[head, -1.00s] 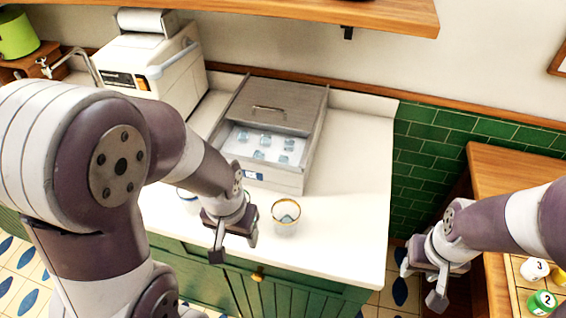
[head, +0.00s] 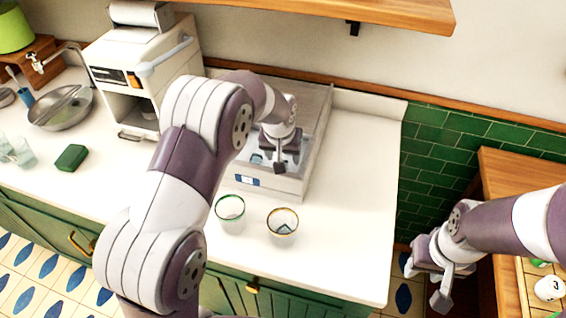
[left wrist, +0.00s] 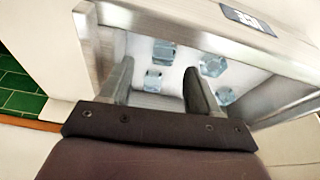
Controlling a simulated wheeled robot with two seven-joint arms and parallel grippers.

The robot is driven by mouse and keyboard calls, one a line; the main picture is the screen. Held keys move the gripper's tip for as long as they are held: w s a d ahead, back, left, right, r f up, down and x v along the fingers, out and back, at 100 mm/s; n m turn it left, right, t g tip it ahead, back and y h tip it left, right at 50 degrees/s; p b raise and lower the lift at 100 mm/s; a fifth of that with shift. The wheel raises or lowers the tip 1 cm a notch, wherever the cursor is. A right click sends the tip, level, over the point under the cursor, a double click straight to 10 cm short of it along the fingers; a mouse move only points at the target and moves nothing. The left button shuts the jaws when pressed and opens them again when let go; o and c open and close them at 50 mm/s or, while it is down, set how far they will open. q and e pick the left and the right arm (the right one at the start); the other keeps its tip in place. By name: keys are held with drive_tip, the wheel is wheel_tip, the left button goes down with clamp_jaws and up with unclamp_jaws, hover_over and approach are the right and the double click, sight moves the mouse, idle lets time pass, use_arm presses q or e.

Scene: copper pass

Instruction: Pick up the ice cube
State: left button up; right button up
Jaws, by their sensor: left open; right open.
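The ice bin (head: 262,185) is a grey metal box with its top open at the front. Several pale blue ice cubes lie on its white floor; in the left wrist view one ice cube (left wrist: 164,52) is just beyond the fingers and another ice cube (left wrist: 153,80) lies between them. A further cube (left wrist: 212,64) is right of the fingers. My left gripper (head: 273,160) is open and reaches into the bin's opening; its fingers (left wrist: 158,82) hold nothing. My forearm hides part of the bin in the head view. My right gripper (head: 425,282) is open and empty, right of the counter.
A green-rimmed glass (head: 230,212) and a gold-rimmed glass (head: 282,227) stand in front of the bin. A white machine (head: 140,75) is behind left, with a metal pan (head: 62,106) and a green block (head: 71,158) further left. The counter right of the bin is clear.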

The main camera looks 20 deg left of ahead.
use_arm(q)
drive_tip(key=x, duration=0.2)
drive_tip(key=p+x, duration=0.1)
drive_tip(key=shift+s+a+f, duration=0.2)
drive_tip(key=shift+f, duration=0.2)
drive_tip(key=shift+w+f, duration=0.15)
drive_tip(key=shift+f, duration=0.05)
drive_tip(key=c, duration=1.1)
drive_tip(key=shift+r, duration=0.4)
wheel_tip(320, 180, up, 9)
drive_tip(key=shift+r+b, duration=0.2)
drive_tip(key=shift+b, duration=0.8)
